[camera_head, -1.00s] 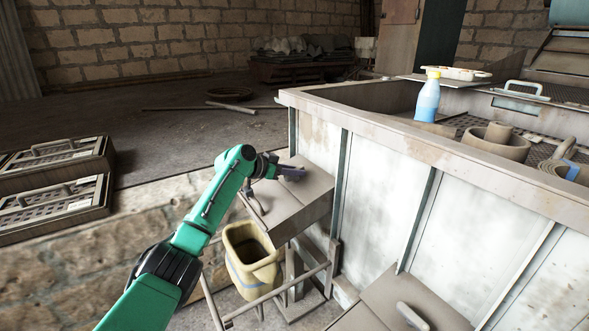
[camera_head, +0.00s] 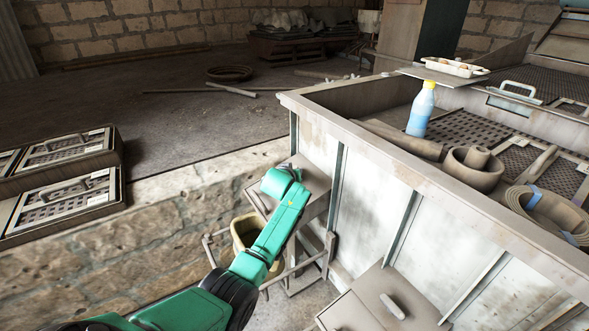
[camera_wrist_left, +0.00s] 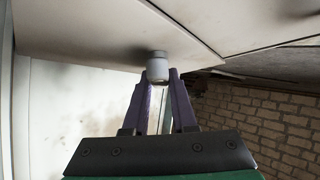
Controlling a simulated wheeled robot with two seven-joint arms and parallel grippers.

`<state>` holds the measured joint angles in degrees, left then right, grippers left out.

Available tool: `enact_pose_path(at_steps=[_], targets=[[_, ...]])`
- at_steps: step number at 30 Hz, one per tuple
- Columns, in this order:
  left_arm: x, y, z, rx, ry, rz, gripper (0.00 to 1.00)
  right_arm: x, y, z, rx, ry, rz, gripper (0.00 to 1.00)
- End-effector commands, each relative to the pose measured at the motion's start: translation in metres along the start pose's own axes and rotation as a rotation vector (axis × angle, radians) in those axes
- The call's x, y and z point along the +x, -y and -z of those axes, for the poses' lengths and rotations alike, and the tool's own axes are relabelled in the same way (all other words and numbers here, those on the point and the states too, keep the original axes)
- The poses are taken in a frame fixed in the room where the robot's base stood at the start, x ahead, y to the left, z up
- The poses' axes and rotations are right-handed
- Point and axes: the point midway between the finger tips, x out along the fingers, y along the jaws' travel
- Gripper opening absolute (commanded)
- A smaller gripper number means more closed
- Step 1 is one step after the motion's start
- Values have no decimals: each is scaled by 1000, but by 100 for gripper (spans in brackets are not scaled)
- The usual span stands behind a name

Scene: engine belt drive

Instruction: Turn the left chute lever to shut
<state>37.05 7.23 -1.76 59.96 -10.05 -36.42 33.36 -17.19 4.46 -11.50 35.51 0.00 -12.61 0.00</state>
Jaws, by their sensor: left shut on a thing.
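The left chute (camera_head: 316,181) is a grey-brown box on the end of the metal-sided bench. In the left wrist view, its pale surface spans the top, and a short grey cylindrical lever end (camera_wrist_left: 157,70) sticks out. My left gripper (camera_wrist_left: 162,78) has its two dark purple fingers closed on this lever end. In the head view my green wrist covers the gripper and most of the lever, so the lever's angle cannot be read. A second chute with its own lever (camera_head: 392,306) is at the bottom right. My right gripper is not in view.
A yellowish bucket (camera_head: 245,232) stands below the left chute, partly behind my arm, beside a metal-framed stand. The bench top holds a blue bottle (camera_head: 421,110), a round pot (camera_head: 474,172) and a belt roll (camera_head: 550,212). Crates (camera_head: 65,185) are at the left.

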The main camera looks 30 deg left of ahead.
Motion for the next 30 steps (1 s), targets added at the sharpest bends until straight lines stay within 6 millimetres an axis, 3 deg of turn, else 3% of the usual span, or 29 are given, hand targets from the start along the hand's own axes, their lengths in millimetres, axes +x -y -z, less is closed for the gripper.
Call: enact_pose_path(at_steps=[3,15,21,30], targets=[[4,-1,-8,-72,1,82,0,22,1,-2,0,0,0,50],[4,2,-6,-287,-3,362,0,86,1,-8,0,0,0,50],[2,2,-4,-363,-2,460,0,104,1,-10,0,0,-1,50],[1,3,-2,-418,0,529,0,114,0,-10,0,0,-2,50]])
